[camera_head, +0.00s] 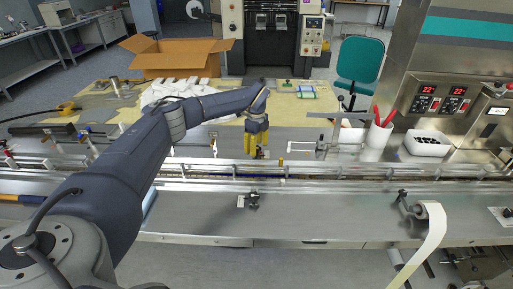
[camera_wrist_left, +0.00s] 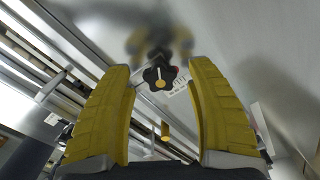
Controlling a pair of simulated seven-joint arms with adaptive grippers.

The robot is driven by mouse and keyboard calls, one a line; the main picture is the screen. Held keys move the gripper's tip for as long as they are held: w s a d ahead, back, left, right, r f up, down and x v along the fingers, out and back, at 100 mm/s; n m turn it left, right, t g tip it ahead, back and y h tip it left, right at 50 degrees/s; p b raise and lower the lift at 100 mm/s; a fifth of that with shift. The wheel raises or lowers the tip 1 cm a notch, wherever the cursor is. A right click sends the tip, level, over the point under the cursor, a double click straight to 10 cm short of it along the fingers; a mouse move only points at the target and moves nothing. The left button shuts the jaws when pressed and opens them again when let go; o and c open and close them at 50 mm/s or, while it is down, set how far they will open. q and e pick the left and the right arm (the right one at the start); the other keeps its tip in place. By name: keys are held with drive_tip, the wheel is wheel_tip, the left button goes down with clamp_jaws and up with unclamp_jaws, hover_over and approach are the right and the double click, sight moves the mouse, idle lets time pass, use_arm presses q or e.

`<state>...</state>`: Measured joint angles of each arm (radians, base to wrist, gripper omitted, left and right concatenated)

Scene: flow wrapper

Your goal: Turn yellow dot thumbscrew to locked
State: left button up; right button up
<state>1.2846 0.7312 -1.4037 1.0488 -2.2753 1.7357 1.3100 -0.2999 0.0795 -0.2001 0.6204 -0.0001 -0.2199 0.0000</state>
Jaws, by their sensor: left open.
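The thumbscrew (camera_wrist_left: 160,78) is a black lobed knob in the left wrist view, with a yellow dot and a white pointer line on its face. A small white label (camera_wrist_left: 180,87) with print lies beside it. My left gripper (camera_wrist_left: 163,68) is open, its yellow fingers on either side of the knob in that view, with no contact visible. In the head view, my left gripper (camera_head: 256,143) hangs over the rails, fingers down. A small dark knob (camera_head: 253,200) stands by a white label on the steel deck; its dot is too small to make out.
Long metal guide rails (camera_head: 340,172) run across the machine, with a small brass post (camera_head: 281,162) nearby. A white cup with red-handled tools (camera_head: 378,138) and a white bin (camera_head: 427,146) stand behind. The front deck is mostly clear.

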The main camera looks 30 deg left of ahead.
use_arm(q)
drive_tip(key=shift+f, duration=0.15)
drive_tip(key=shift+c, duration=0.4)
clamp_jaws()
